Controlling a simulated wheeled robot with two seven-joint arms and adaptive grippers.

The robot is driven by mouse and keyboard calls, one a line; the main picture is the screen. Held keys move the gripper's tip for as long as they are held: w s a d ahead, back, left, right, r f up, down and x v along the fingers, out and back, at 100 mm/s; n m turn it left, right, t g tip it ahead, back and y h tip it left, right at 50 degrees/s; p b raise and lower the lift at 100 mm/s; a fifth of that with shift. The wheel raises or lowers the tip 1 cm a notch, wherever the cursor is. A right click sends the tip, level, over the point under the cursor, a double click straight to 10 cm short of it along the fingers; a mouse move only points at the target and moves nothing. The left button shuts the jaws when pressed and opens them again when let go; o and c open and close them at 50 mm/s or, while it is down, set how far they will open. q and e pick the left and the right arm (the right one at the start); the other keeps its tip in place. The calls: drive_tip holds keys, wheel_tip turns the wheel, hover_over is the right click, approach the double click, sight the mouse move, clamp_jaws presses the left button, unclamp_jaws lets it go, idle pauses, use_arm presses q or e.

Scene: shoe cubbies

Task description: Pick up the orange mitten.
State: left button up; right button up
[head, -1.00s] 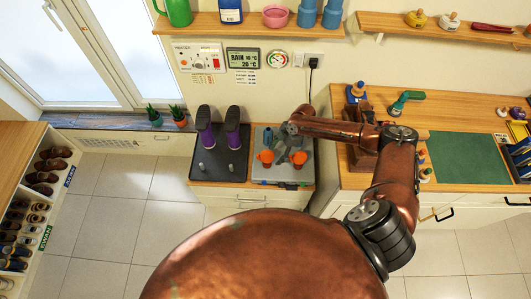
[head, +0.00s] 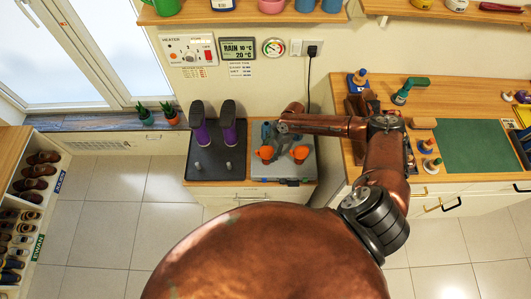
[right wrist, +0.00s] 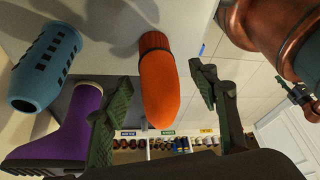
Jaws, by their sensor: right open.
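My right gripper (right wrist: 158,77) is open, one finger on each side of the mitten, with visible gaps. In the head view two orange shapes, a left one (head: 265,153) and a right one (head: 300,153), show on the grey tray (head: 262,171). My right gripper (head: 283,150) reaches down between them there and partly hides the tray. I cannot tell which shape is the mitten in the wrist view. My left gripper is not in view.
Purple boots (head: 229,130) stand on a dark tray (head: 213,172) to the left; one boot (right wrist: 75,125) shows in the wrist view. A blue slotted cylinder (right wrist: 47,66) is near the mitten. A workbench with a green mat (head: 460,147) is at right.

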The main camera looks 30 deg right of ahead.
sight(266, 156)
drive_tip(key=x, duration=0.4)
drive_tip(key=shift+w+f, duration=0.25)
drive_tip(key=shift+f, duration=0.15)
drive_tip(key=c, duration=1.2)
